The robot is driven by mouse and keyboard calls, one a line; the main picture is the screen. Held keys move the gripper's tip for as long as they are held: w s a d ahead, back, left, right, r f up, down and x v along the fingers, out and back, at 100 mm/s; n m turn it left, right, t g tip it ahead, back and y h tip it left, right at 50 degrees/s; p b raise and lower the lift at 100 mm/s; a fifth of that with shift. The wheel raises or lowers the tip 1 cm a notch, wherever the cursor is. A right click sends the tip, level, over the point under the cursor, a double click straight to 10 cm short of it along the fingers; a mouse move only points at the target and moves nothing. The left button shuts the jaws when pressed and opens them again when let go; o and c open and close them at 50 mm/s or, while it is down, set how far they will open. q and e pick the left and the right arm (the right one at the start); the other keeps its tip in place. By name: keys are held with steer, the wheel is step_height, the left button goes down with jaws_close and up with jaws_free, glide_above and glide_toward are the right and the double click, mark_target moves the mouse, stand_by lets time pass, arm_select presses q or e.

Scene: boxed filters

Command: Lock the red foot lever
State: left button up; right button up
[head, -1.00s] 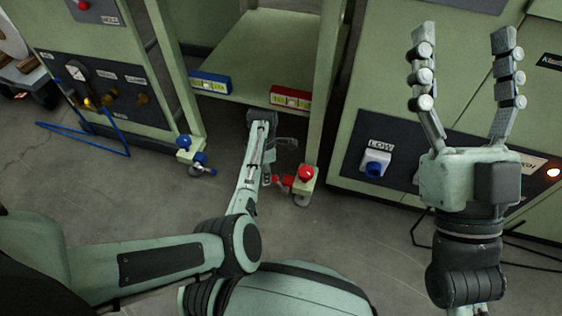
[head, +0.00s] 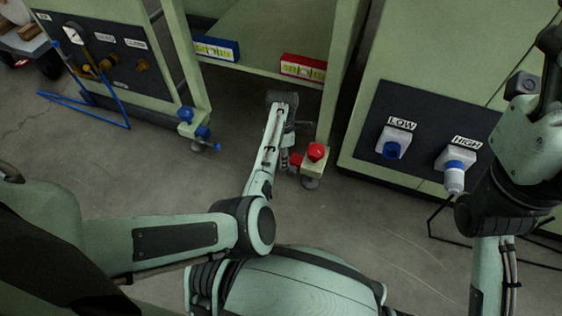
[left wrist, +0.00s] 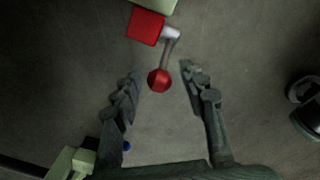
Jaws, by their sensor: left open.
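The red foot lever shows in the left wrist view as a red block (left wrist: 146,26) with a short grey arm ending in a red ball (left wrist: 159,80). My left gripper (left wrist: 162,72) is open, with one finger on each side of the ball and visible gaps to both.
A cabinet with LOW (head: 393,142) and HIGH (head: 456,165) sockets stands right. The floor between is clear.

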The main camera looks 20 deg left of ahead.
arm_select(q)
steer(key=shift+f, duration=0.35)
jaws_close()
stand_by(0.3)
